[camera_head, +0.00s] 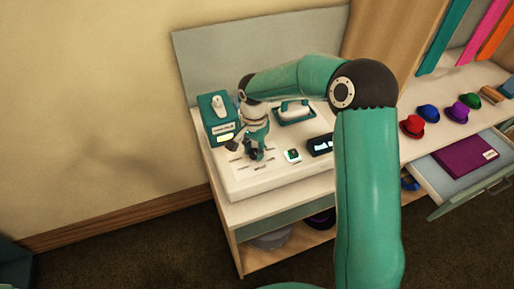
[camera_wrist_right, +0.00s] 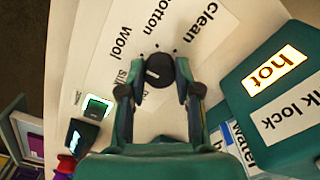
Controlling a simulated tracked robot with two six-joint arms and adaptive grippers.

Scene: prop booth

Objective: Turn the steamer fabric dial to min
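The fabric dial (camera_wrist_right: 160,70), a small black knob with a white pointer mark, sits on a white panel (camera_wrist_right: 85,45) in the right wrist view. The words clean, cotton, wool and a partly covered silk are printed around it; I cannot make out a min label. My right gripper (camera_wrist_right: 158,90) has its two fingers apart, one on each side of the dial; I cannot tell whether either touches it. In the head view the right gripper (camera_head: 255,150) is low over the panel (camera_head: 245,185) and largely covers the dial. My left gripper is not in view.
A teal steamer box (camera_head: 217,130) stands left of the gripper, with a lit "hot" label (camera_wrist_right: 274,73) in the wrist view. Small hats and an open drawer (camera_head: 435,180) lie right.

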